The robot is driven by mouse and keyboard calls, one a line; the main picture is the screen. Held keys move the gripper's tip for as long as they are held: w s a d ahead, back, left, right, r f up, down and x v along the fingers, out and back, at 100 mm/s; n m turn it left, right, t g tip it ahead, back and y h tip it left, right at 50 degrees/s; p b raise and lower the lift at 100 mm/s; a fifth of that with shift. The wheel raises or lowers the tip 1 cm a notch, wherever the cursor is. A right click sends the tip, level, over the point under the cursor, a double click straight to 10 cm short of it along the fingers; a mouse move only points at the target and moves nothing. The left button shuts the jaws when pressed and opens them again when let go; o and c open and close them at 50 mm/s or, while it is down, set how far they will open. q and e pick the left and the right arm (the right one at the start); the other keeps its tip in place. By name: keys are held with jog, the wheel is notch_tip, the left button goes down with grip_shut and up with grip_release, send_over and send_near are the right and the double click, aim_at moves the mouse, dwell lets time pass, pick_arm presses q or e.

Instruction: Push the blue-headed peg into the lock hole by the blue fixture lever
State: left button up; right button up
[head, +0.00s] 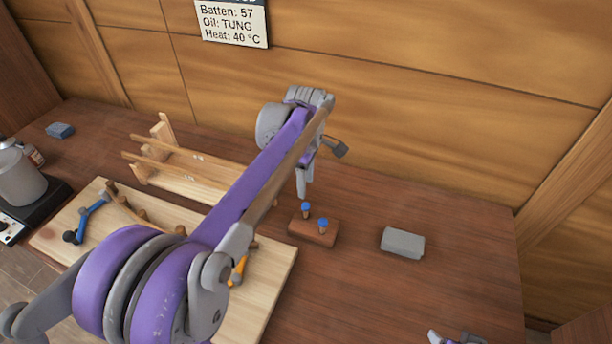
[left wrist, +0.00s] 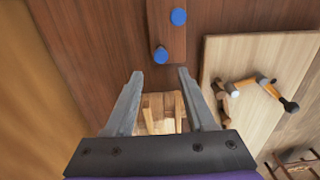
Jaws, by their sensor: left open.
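Two blue-headed pegs stand upright in a small dark wooden block (head: 313,237), a rear one (head: 306,208) and a front one (head: 323,223). My left gripper (head: 303,190) is open and empty, pointing down just above and behind the rear peg. In the left wrist view the gripper (left wrist: 160,76) has one peg head (left wrist: 161,55) just beyond its fingertips and the other (left wrist: 179,16) farther off. The blue fixture lever (head: 93,210) lies on the pale board (head: 275,270) at the left. My left arm hides much of the board; I cannot make out the lock hole.
An orange lever (head: 239,268) is on the board, partly behind my arm. A wooden rack (head: 190,180) stands behind the board. A grey block (head: 402,243) lies right of the peg block. A bit of my right arm shows at the bottom edge. The bench's right side is mostly clear.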

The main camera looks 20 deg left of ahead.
aim_at(306, 205)
pick_arm(q)
jog(key=shift+s+f+b, duration=0.25)
jog(key=shift+f+b, duration=0.1)
jog(key=shift+f, duration=0.45)
pick_arm(e)
jog(key=shift+s+f, duration=0.45)
jog(key=shift+f, duration=0.15)
pick_arm(q)
jog(key=shift+w+f+b, duration=0.15)
jog(key=shift+f+b, duration=1.65)
jog(key=shift+f, duration=1.7)
pick_arm(e)
jog(key=shift+s+f, duration=0.2)
jog(key=shift+f, duration=0.6)
jog(key=shift+s+f, duration=0.25)
jog(key=shift+f, duration=0.55)
jog(key=shift+s+f, duration=0.2)
jog(key=shift+f, duration=0.6)
pick_arm(q)
jog(key=shift+c, duration=0.3)
grip_shut()
jog(key=shift+r, duration=0.15)
pick_arm(e)
jog(key=shift+r, duration=0.15)
